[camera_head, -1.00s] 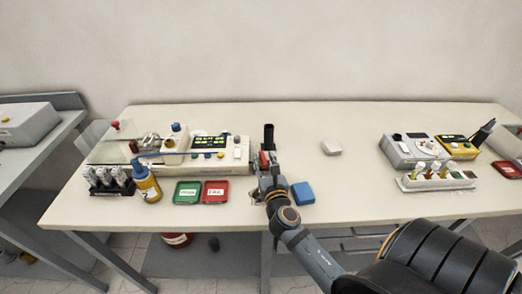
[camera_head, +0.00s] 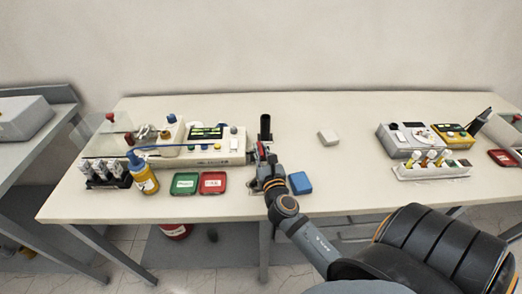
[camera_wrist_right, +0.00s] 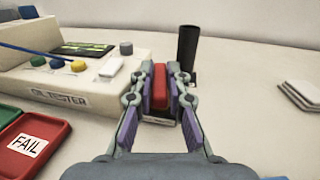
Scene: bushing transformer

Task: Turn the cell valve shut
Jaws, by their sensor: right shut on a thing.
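My right gripper (camera_head: 262,158) is at the table's middle, just right of the oil tester (camera_head: 205,160). In the right wrist view its two fingers (camera_wrist_right: 158,88) are closed in on both sides of a red, upright, block-like piece (camera_wrist_right: 159,85), which may be the valve's handle. A pale base with dark marks shows low between the fingers. The piece is mostly hidden by the gripper in the head view. I cannot tell from its shape whether the valve is open or shut. My left gripper is not in view.
A black upright cylinder (camera_head: 265,128) stands just behind my right gripper. A yellow bottle (camera_head: 142,175) stands further left. The table's middle right is mostly clear.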

